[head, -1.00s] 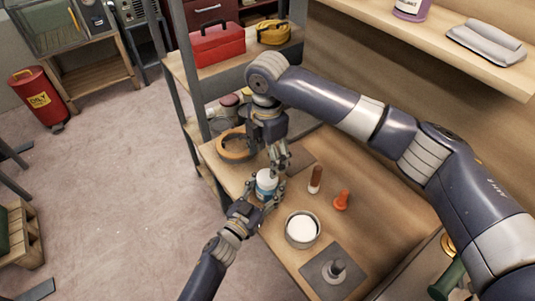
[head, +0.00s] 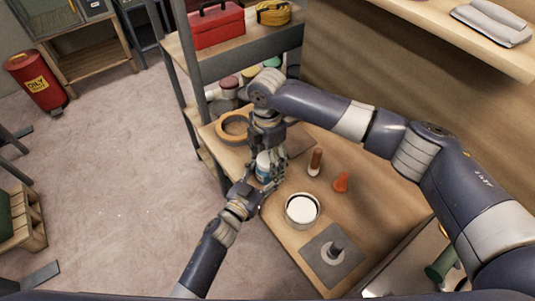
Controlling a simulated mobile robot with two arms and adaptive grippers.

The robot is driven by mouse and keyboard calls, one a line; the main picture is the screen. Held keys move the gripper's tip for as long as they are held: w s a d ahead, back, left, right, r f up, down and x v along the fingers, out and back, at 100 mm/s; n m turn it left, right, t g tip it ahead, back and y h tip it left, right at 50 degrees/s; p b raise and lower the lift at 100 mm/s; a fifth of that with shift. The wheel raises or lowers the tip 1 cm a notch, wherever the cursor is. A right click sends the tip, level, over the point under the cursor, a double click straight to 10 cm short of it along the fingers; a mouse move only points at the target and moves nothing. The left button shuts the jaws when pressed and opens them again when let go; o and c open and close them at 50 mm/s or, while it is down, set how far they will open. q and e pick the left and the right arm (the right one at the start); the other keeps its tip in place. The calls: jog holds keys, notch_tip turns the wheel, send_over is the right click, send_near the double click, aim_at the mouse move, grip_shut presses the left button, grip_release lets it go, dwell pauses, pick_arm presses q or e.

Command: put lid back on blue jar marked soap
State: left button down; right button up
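A small blue and white jar (head: 263,166) stands on the wooden bench near its left edge. My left gripper (head: 264,181) reaches in from the front, with its fingers around the jar's lower part. My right gripper (head: 276,166) points down at the jar's top from above and hides much of it. I cannot tell whether the lid is in the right gripper's fingers or on the jar. The label's wording is too small to read.
An open tin with white contents (head: 302,210) stands right of the jar. A brown-handled item (head: 316,161) and an orange cone-shaped item (head: 341,181) stand behind it.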

jog(key=c, duration=0.9)
jog(key=m, duration=0.8)
jog(key=shift+s, duration=0.1)
jog(key=m, duration=0.6)
jog(key=shift+f+m, duration=0.1)
jog(key=shift+m, duration=0.3)
jog(key=o, duration=1.2)
jog(key=shift+r, duration=2.35)
